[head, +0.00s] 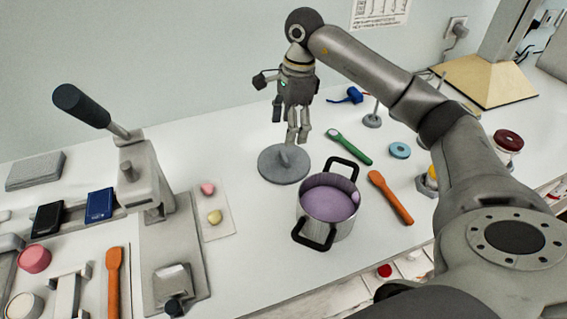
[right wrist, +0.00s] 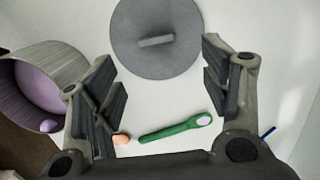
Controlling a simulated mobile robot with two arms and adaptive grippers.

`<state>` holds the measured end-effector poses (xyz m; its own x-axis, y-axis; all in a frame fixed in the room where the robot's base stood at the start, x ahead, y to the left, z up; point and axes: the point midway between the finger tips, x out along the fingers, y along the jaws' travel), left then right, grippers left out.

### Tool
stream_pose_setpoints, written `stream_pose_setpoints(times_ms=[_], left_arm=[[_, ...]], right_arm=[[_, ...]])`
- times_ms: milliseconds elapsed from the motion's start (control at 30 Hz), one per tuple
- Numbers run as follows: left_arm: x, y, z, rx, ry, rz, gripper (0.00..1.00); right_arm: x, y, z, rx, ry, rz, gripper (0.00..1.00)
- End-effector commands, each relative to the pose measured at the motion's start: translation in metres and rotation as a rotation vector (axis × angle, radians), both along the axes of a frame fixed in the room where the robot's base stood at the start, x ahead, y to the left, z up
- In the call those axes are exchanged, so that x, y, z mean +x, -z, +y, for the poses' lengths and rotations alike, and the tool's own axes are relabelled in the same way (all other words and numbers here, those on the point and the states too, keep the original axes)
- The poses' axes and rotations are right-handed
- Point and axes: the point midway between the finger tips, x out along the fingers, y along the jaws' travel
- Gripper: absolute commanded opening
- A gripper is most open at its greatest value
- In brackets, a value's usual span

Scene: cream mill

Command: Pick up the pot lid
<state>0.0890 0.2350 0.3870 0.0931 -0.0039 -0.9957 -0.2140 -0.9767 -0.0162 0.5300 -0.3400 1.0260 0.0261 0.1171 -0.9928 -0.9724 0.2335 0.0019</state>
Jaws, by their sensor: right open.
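The pot lid (head: 272,168) is a flat grey disc with a bar handle. It lies on the white counter behind the pot. It also shows at the top of the right wrist view (right wrist: 135,58), with its handle (right wrist: 156,40) facing up. My right gripper (head: 292,128) is open and empty, pointing down above the lid. In the right wrist view the lid lies beyond and between the spread fingers (right wrist: 163,78), apart from them. The metal pot (head: 327,233) has black handles and purple content. My left gripper is not in view.
A green spoon (head: 349,147) and an orange spatula (head: 391,198) lie right of the lid and pot. A lever press (head: 150,170) stands to the left, beside a pale card (head: 219,224) with small pieces. The counter left of the lid is mostly clear.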

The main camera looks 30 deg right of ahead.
Motion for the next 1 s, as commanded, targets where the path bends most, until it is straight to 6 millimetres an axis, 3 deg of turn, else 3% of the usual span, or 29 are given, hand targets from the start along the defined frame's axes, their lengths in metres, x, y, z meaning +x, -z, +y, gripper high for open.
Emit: stream_pose_setpoints(times_ms=[100, 367, 700, 1000], left_arm=[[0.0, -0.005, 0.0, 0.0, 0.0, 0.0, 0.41], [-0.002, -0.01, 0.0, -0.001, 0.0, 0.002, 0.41], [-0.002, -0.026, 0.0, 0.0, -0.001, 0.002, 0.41], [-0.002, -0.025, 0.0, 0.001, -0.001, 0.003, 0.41]], right_arm=[[0.0, 0.018, 0.002, 0.0, 0.0, 0.003, 0.7], [0.0, 0.036, 0.006, -0.001, 0.0, 0.001, 0.7], [-0.002, 0.077, 0.014, 0.0, 0.001, 0.001, 0.7], [-0.001, 0.083, 0.014, 0.0, 0.0, -0.001, 0.7]])
